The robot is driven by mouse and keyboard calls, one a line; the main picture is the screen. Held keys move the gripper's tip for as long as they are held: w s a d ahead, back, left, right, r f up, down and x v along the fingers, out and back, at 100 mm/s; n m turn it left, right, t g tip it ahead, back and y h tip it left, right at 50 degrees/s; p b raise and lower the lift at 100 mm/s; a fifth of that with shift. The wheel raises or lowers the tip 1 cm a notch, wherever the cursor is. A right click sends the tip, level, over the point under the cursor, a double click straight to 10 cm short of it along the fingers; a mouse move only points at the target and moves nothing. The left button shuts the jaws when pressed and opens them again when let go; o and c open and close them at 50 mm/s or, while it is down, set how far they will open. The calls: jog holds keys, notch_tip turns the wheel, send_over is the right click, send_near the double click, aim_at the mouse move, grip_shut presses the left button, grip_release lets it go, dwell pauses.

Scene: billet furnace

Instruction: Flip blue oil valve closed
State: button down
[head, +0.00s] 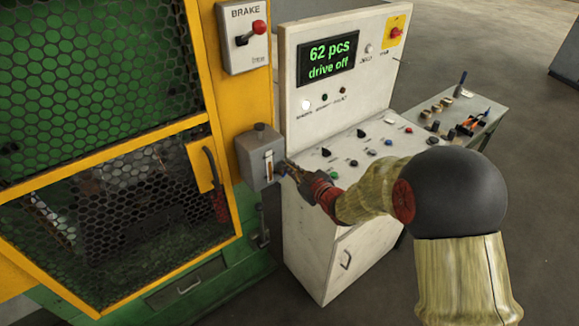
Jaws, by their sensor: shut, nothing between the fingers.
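A grey oil box (262,157) with a sight gauge on its front is mounted on the yellow machine post. My gripper (286,169) is at the right side of this box, with its fingers shut and empty. The fingertips are very near the box's lower right edge; I cannot tell whether they touch it. I cannot make out a blue oil valve; it may be hidden behind my gripper or too small to see.
A brake switch (245,37) is above. A mesh guard door (115,220) with a red-gripped handle is left. A tool table (478,108) stands behind right.

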jog(key=shift+w+d+f+m+g+y+p, duration=0.15)
jog(key=shift+d+m+y+p, duration=0.1)
jog(key=shift+m+p, duration=0.3)
jog(key=shift+w+d+f+m+g+y+p, duration=0.15)
jog(key=shift+d+m+p, duration=0.1)
jog(key=shift+m+p, duration=0.25)
dwell(0.9)
jog(key=shift+r, duration=0.1)
